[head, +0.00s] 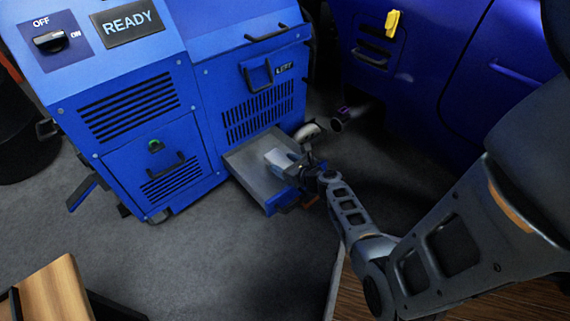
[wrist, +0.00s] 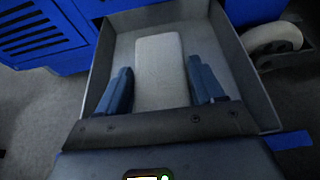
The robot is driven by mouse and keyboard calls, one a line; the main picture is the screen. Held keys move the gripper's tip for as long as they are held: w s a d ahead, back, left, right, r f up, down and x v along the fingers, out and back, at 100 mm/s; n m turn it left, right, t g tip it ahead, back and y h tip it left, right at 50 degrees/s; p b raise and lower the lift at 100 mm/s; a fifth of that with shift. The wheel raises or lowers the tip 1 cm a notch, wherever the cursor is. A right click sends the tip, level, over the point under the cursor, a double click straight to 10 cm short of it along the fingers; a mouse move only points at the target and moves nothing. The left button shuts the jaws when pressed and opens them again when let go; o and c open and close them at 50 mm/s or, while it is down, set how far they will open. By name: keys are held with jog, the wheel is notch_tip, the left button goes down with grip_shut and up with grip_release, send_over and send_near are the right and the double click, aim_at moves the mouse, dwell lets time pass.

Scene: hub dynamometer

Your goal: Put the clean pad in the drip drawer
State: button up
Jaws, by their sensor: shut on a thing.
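The clean pad (wrist: 161,70) is a pale, flat, rounded rectangle. In the wrist view it lies lengthwise between the two blue fingers of my gripper (wrist: 162,85), which is shut on it. The drip drawer (wrist: 115,55) is a grey open tray, pulled out, and the pad is within its walls in this view. In the head view the drawer (head: 246,170) sticks out low from the blue machine, with my gripper (head: 288,163) over its right part and the pad (head: 274,155) partly hidden. I cannot tell whether the pad touches the drawer floor.
The blue machine (head: 150,70) stands behind the drawer, with a READY screen (head: 131,22). A caster wheel (wrist: 272,38) is just right of the drawer. A blue vehicle body (head: 420,60) stands at the right. A wooden surface (head: 50,292) is at lower left. Grey floor is clear before the machine.

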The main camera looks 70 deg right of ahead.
jog(key=shift+f, duration=0.4)
jog(key=o, duration=1)
jog(key=shift+o, duration=0.2)
jog(key=shift+r, duration=0.1)
